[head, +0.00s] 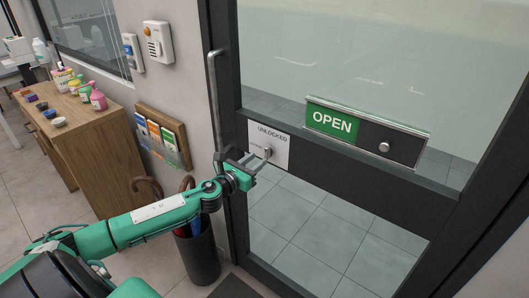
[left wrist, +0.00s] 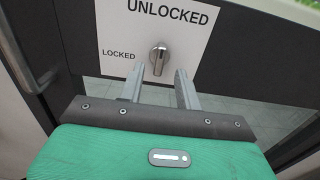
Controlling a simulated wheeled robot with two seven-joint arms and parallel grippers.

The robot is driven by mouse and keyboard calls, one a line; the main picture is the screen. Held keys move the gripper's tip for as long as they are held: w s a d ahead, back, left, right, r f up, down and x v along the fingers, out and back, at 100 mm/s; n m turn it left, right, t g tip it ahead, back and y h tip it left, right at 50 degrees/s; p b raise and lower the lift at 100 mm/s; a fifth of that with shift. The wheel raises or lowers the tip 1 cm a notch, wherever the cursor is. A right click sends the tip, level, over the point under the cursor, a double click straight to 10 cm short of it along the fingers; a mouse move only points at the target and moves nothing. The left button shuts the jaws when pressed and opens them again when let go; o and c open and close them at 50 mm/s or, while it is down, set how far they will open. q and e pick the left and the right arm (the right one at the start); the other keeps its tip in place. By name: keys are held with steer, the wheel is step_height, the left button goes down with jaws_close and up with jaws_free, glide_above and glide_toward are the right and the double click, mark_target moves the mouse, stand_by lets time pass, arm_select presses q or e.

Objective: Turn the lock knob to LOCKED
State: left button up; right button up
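The lock knob (left wrist: 158,58) is a small silver thumb-turn on a white plate (left wrist: 112,28) on the dark door frame. The plate reads UNLOCKED above the knob and LOCKED to its left. The knob's grip stands nearly upright, towards UNLOCKED. In the head view the knob (head: 267,152) is just beyond my left gripper. My left gripper (left wrist: 159,72) is open, its two fingers pointing at the knob with a gap between them. The fingertips are just below the knob in the left wrist view; whether they touch it I cannot tell. My right gripper is not in view.
A vertical door handle (head: 215,100) stands left of the plate. A green OPEN sign (head: 332,122) with a slider knob (head: 384,147) is to the right. A leaflet rack (head: 163,137), an umbrella bin (head: 198,250) and a wooden cabinet (head: 85,150) are at the left.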

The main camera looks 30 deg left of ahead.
mark_target(266, 153)
arm_select(q)
steer(key=shift+w+d+p, duration=0.2)
steer(key=shift+w+p, duration=0.3)
steer(key=shift+w, duration=2.15)
jaws_close()
